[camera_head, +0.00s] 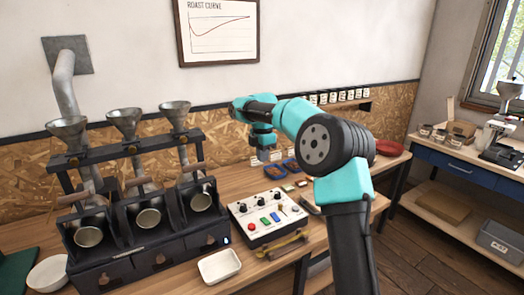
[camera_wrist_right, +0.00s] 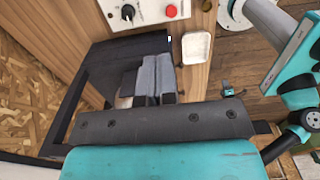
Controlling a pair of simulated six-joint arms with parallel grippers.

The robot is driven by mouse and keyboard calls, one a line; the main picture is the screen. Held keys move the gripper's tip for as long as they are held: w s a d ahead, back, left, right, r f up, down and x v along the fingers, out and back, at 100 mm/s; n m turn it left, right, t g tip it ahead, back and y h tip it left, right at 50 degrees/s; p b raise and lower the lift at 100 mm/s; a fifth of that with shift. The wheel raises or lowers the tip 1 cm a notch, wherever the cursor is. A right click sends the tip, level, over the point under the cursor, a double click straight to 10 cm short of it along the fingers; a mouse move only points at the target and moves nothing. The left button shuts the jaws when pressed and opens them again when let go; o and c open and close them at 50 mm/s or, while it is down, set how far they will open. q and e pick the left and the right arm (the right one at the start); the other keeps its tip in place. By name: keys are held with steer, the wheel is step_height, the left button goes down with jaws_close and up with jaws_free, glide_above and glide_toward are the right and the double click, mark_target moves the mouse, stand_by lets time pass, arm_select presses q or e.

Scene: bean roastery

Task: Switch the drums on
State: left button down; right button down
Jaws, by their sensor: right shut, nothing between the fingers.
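Three roaster drums stand in a dark frame on the bench in the head view: left (camera_head: 89,235), middle (camera_head: 148,217) and right (camera_head: 201,201), each under a metal funnel. A white control box (camera_head: 243,216) with black knobs, a red button (camera_head: 252,227) and green and blue controls sits right of the frame. Part of the box (camera_wrist_right: 150,12) shows at the top of the right wrist view. My right gripper (camera_head: 264,151) is shut and empty above the bench, behind the box in the head view. Its grey fingers (camera_wrist_right: 158,80) show in the wrist view. My left gripper is out of view.
A white tray (camera_head: 219,265) lies at the bench front, with a white bowl (camera_head: 48,273) at far left. Blue trays (camera_head: 275,171) lie behind the box. A red plate (camera_head: 390,148) is at right. My right arm hides part of the bench.

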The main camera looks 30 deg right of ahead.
steer(key=shift+w+r, duration=0.2)
steer(key=shift+r, duration=0.9)
